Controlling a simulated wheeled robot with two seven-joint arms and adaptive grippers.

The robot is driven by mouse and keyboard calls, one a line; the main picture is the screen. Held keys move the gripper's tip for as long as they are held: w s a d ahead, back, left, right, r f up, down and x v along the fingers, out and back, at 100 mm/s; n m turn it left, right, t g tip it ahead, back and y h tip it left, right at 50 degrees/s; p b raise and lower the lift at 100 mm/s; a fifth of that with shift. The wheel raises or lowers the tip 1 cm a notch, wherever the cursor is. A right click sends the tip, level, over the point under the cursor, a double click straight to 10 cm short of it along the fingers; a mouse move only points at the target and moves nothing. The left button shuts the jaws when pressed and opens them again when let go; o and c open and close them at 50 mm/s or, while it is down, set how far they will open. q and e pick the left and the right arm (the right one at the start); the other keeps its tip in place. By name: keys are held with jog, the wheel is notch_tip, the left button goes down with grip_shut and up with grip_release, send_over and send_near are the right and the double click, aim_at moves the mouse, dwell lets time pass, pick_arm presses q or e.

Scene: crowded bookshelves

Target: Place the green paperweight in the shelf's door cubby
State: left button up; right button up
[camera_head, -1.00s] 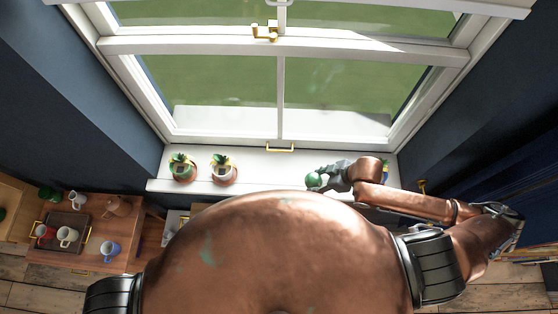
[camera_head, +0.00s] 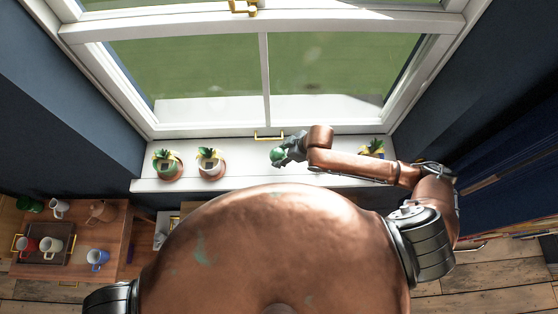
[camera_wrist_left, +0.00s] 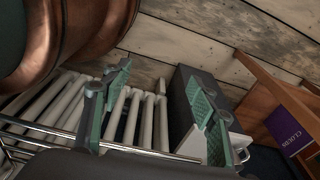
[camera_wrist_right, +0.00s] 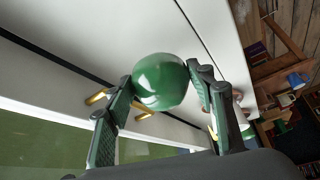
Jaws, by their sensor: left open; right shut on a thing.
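The green paperweight (camera_wrist_right: 160,82) is round and glossy. My right gripper (camera_head: 281,156) is shut on it; the right wrist view shows one finger on each side of the ball. In the head view the paperweight (camera_head: 276,155) is in front of the window, over or near the white sill; its height above the sill is hard to judge. My left gripper (camera_wrist_left: 158,108) is open and empty in the left wrist view, near a rack of pale rolls. The left gripper is not visible in the head view. I cannot make out the shelf's door cubby in these frames.
Potted plants (camera_head: 210,163) stand on the white sill (camera_head: 240,178), with another behind my right arm. A wooden table (camera_head: 112,240) at left holds a tray (camera_head: 45,256) and mugs. Dark blue shelving (camera_head: 510,170) is at right. Wooden floor (camera_head: 500,280) is open at lower right.

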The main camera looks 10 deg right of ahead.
aim_at(279, 158)
jog(key=shift+w+a+f, duration=0.1)
jog(key=shift+w+f, duration=0.05)
jog(key=shift+w, duration=0.05)
jog(key=f+b, duration=0.3)
jog(key=b, duration=0.2)
jog(key=shift+w+a+f, duration=0.2)
jog(key=shift+f, duration=0.15)
jog(key=shift+f+b, duration=0.1)
jog(key=shift+b, duration=0.25)
pick_arm(q)
notch_tip(279, 158, down, 6)
jog(key=s, duration=0.1)
jog(key=shift+s, duration=0.3)
pick_arm(e)
jog(key=o, duration=1.4)
